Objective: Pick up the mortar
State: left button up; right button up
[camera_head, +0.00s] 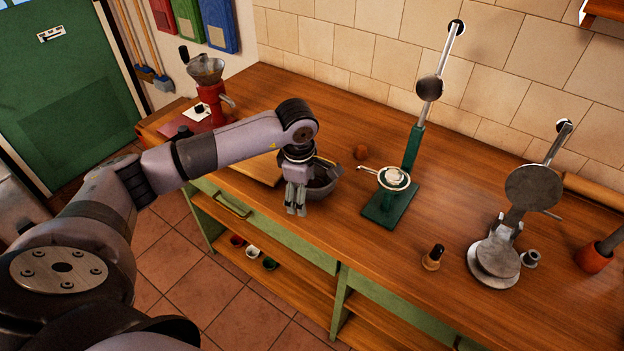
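A dark grey bowl, which looks like the mortar (325,188), stands on the wooden counter left of the middle. My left gripper (296,212) points down at its left front side, with the fingers in front of part of the bowl. The fingers appear close together, but I cannot tell whether they are open or shut, or whether they touch the rim. The bowl's left part and much of its inside are hidden by the gripper. My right gripper is not in view.
A grey metal press (495,258) and a dark-topped stamp (433,257) are further right. A red grinder (212,100) stands at the left end. The tiled wall bounds the back.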

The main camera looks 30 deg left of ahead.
pick_arm(q)
jog(key=shift+w+f, duration=0.2)
jog(key=shift+f, duration=1.05)
jog(key=shift+c, duration=0.5)
jog(key=shift+r, duration=0.15)
grip_shut()
